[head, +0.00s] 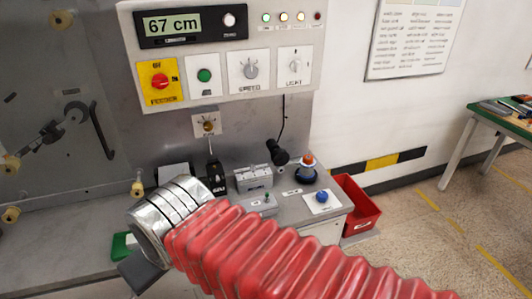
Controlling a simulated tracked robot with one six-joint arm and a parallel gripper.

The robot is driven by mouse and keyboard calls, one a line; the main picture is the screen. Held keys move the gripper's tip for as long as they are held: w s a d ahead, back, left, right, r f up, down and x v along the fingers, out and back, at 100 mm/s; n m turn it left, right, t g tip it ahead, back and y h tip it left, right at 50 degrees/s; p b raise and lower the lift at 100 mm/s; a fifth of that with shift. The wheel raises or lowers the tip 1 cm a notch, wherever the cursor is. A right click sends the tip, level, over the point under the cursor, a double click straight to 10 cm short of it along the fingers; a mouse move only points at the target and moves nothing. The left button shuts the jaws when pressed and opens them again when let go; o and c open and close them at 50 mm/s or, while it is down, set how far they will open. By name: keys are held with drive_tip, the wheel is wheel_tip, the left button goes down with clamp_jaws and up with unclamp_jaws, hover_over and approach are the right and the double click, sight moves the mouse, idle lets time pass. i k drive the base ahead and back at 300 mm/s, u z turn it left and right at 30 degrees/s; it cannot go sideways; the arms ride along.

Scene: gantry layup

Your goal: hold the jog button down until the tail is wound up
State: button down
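Several buttons show, and I cannot read which one is marked jog. A blue button (322,197) stands on a white plate on the console at the lower right. A green button (204,75) sits on the upper panel. The tail cannot be made out. My arm, in a red ribbed sleeve, reaches from the lower right to a silver wrist (165,215) at the lower left. A dark block shows below the wrist. My gripper's fingers cannot be made out, nor whether they touch anything.
The panel also has a red knob on yellow (160,81), a speed knob (250,68) and a light switch (295,65). An orange-topped knob with a blue base (307,165) stands on the console. A red bin (358,205) is right of it. Open floor lies further right.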

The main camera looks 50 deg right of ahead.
sight(204, 75)
drive_tip(key=z, duration=1.6)
